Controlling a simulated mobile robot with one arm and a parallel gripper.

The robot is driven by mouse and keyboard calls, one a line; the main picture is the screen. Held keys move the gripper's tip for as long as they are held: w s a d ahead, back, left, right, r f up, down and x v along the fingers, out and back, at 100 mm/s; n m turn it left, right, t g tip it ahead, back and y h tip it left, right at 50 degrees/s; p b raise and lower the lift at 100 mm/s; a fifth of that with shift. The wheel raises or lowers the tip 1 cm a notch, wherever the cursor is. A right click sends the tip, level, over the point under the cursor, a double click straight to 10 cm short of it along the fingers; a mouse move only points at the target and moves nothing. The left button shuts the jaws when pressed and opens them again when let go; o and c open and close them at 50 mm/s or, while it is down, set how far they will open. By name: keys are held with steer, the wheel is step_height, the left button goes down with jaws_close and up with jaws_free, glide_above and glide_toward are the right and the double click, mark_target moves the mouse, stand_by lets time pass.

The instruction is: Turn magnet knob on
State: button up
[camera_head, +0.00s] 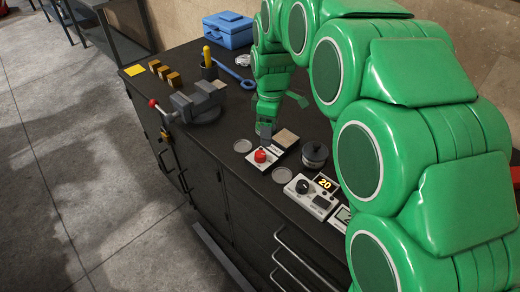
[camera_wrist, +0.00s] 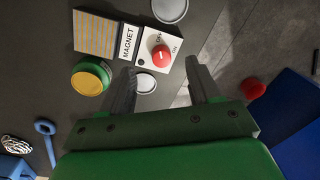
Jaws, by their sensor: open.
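The magnet unit is a white plate with a red round knob (camera_wrist: 163,54), the printed word MAGNET (camera_wrist: 127,42) and OFF and ON marks beside the knob. A striped metal-and-tan block (camera_wrist: 98,36) adjoins it. In the head view the red knob (camera_head: 261,156) is on the dark bench top, just below my gripper (camera_head: 266,129). In the wrist view my gripper (camera_wrist: 163,68) is open and empty, its two fingers apart with the knob showing beyond and between their tips. Contact with the knob is not visible. I cannot tell the knob's setting.
Flat grey discs (camera_head: 242,146) (camera_head: 282,175) lie on both sides of the magnet unit. A lidded dark pot (camera_head: 314,153) and a control box (camera_head: 309,197) stand to the right. A vise (camera_head: 195,103) with a red-tipped handle and a blue toolbox (camera_head: 228,30) are farther off.

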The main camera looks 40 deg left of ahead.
mark_target(260, 153)
steer(key=shift+s+a+f+n, duration=0.2)
steer(key=shift+s+a+f, duration=0.1)
steer(key=shift+a, duration=0.35)
steer(key=shift+s+a+f+n, duration=0.2)
steer(key=shift+s+a, duration=0.1)
steer(key=shift+a, duration=0.3)
steer(key=shift+s+d+f, duration=0.1)
steer(key=shift+f, duration=1.85)
steer(key=shift+s+d+f, duration=0.1)
steer(key=shift+f, duration=1.8)
steer(key=c, duration=1)
steer(key=shift+c, duration=0.2)
